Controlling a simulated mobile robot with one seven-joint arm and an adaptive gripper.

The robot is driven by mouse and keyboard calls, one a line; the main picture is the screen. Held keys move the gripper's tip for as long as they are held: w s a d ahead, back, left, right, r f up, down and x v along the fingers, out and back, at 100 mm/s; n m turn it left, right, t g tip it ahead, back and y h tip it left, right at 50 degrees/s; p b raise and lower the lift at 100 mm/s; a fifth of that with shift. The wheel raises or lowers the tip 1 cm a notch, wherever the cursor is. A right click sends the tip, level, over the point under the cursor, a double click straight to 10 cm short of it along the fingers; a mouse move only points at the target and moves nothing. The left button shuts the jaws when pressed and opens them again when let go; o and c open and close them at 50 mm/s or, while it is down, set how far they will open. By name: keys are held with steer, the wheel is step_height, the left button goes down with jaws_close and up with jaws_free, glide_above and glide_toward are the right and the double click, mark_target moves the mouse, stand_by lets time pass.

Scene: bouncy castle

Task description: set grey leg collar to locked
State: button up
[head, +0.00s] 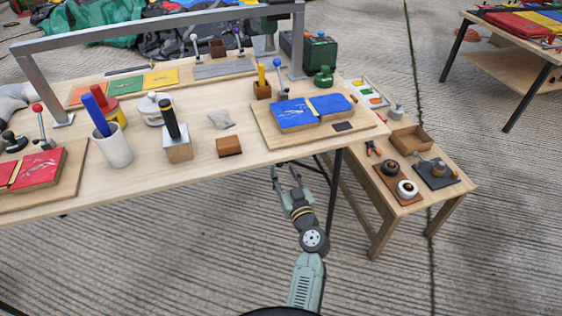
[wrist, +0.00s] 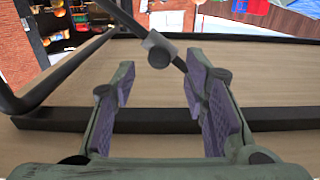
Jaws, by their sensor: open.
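In the wrist view a small grey collar with a dark round knob (wrist: 158,48) sits on a thin dark bar (wrist: 128,18) that runs at a slant. I take it for the grey leg collar; whether it is locked cannot be told. My gripper (wrist: 160,82) is open, its purple-padded fingers apart with nothing between them. The collar appears beyond the fingertips, between the two fingers and apart from them. In the head view my gripper (head: 287,172) is beside the front edge of the wooden table (head: 190,180), left of a dark table leg (head: 334,195). The collar cannot be made out there.
In the wrist view a thick black bar (wrist: 270,118) crosses a wooden surface (wrist: 260,85) behind the fingers. In the head view the tabletop holds a blue-panelled board (head: 360,133) and several other items. A low side table (head: 425,200) stands right; floor in front is clear.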

mark_target(280, 165)
steer(key=shift+p+x, duration=0.4)
steer(key=shift+x, duration=1.6)
steer(key=shift+c, duration=0.5)
jaws_close()
